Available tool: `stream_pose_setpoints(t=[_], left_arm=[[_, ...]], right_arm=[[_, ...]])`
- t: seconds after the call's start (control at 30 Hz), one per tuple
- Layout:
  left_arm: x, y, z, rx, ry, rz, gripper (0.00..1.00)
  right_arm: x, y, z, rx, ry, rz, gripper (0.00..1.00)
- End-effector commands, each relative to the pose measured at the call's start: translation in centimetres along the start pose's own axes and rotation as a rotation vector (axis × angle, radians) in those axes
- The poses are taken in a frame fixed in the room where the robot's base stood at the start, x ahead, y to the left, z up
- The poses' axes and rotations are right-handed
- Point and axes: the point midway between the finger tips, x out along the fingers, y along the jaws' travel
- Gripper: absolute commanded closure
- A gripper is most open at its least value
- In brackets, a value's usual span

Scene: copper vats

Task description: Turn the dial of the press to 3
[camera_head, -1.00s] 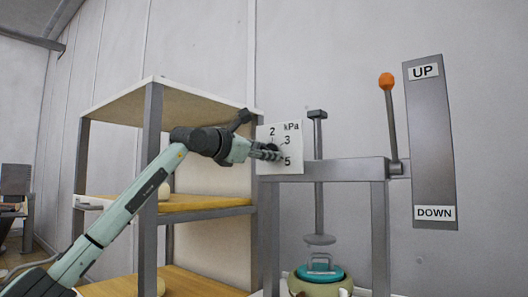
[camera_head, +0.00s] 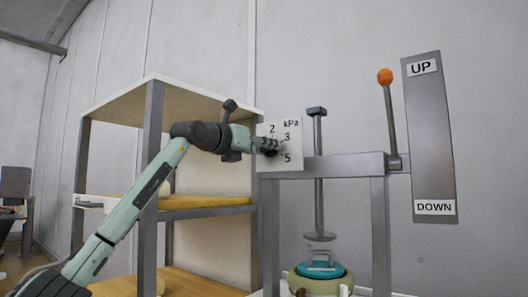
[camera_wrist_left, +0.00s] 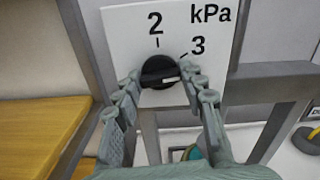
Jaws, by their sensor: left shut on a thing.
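The press's dial is a black knob (camera_wrist_left: 157,70) on a white kPa panel (camera_head: 294,160). In the left wrist view the panel (camera_wrist_left: 118,40) shows the 2 above the knob and the 3 to its upper right. The knob's white mark lies on its right side, below the tick of the 3. My left gripper (camera_head: 272,146) is at the panel, its fingers on either side of the knob. In the left wrist view this gripper (camera_wrist_left: 160,78) is shut on the knob. In the head view the gripper partly covers the knob. My right gripper is not in view.
The grey press frame (camera_head: 345,167) carries a vertical rod above a teal-lidded pot (camera_head: 320,271). An orange-tipped lever (camera_head: 385,77) stands near UP on the UP/DOWN plate (camera_head: 433,140). A shelf unit (camera_head: 152,150) stands behind my left arm.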

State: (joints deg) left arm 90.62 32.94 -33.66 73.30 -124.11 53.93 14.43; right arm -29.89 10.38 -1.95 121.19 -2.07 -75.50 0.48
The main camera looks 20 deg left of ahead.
Motion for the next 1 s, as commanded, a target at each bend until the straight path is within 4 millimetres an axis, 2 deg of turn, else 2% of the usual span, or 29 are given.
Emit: stream_pose_setpoints(t=[0.2, 0.5, 1.0], left_arm=[[0.0, 0.0, -0.2, -0.176, 0.002, 0.0, 0.89], [0.0, 0.0, -0.1, -0.332, 0.002, -0.001, 0.89], [0.0, 0.0, -0.1, -0.39, 0.002, 0.0, 0.89]], right_arm=[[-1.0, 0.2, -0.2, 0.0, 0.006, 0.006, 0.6], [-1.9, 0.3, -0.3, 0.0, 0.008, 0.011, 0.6], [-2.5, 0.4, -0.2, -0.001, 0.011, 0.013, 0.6]])
